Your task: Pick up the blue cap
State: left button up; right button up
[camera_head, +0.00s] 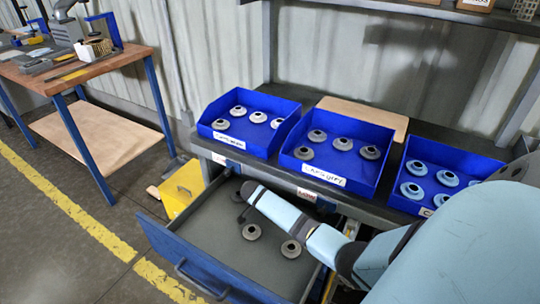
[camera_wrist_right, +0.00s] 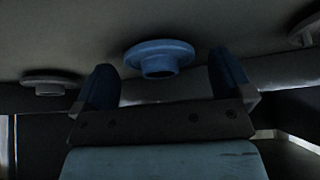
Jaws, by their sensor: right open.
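The blue cap (camera_wrist_right: 158,55) shows in the right wrist view, flanged and with a short neck, between my right gripper's two fingers and a little beyond them. My right gripper (camera_wrist_right: 162,66) is open, with visible space between each finger and the cap. In the head view my right arm reaches in from the right, and its gripper (camera_head: 240,202) is low inside the open drawer (camera_head: 215,258). I cannot make out the blue cap in the drawer in the head view; the arm or gripper seems to hide it. My left gripper is in neither view.
Grey caps (camera_head: 251,232) (camera_head: 291,249) lie in the drawer near my arm. Three blue bins (camera_head: 240,139) (camera_head: 329,176) (camera_head: 420,204) with caps stand on the bench above. A yellow box (camera_head: 181,190) is left of the drawer. A workbench (camera_head: 75,75) stands at far left.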

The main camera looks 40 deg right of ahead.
jog(key=c, duration=1)
jog(key=shift+r, duration=0.1)
